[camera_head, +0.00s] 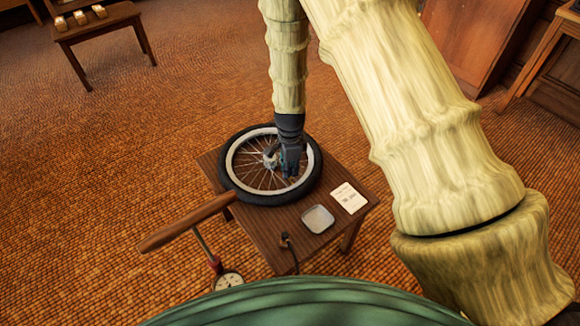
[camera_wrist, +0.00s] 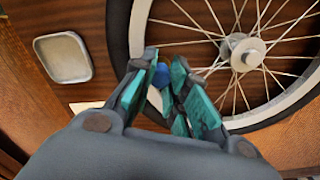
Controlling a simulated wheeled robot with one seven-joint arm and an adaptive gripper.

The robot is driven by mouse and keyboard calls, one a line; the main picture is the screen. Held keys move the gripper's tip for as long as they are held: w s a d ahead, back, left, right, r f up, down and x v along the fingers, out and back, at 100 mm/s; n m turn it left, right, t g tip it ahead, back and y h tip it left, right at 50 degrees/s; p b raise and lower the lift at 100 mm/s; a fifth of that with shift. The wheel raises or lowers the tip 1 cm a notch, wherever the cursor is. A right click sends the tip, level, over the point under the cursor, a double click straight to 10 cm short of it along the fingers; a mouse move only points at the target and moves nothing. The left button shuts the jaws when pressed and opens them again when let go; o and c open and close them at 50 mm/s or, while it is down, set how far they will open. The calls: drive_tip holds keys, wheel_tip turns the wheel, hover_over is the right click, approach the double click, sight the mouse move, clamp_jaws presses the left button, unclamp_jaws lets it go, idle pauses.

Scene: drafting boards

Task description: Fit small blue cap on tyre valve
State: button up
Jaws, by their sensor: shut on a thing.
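The bicycle wheel (camera_head: 232,180) lies flat on a small wooden table, its black tyre around a pale rim and thin spokes. My gripper (camera_head: 289,172) points down over the wheel's right part. In the wrist view my gripper (camera_wrist: 165,82) has its teal-padded fingers closed around the small blue cap (camera_wrist: 161,75), which shows between the fingertips near the rim (camera_wrist: 141,35). The hub (camera_wrist: 243,52) lies right of the cap in that view. I cannot make out the tyre valve; the fingers may hide it. Whether the cap touches anything below it cannot be told.
An empty grey metal tray (camera_head: 318,219) and a white printed card (camera_head: 348,198) lie on the table (camera_head: 276,228) near the wheel. A floor pump with a wooden handle (camera_head: 186,221) and round gauge (camera_head: 228,281) stands at the table's left front. Another table (camera_head: 98,27) is far left.

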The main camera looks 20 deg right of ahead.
drive_tip(key=shift+f, duration=0.25)
drive_tip(key=o, duration=0.7)
drive_tip(key=shift+r, duration=6)
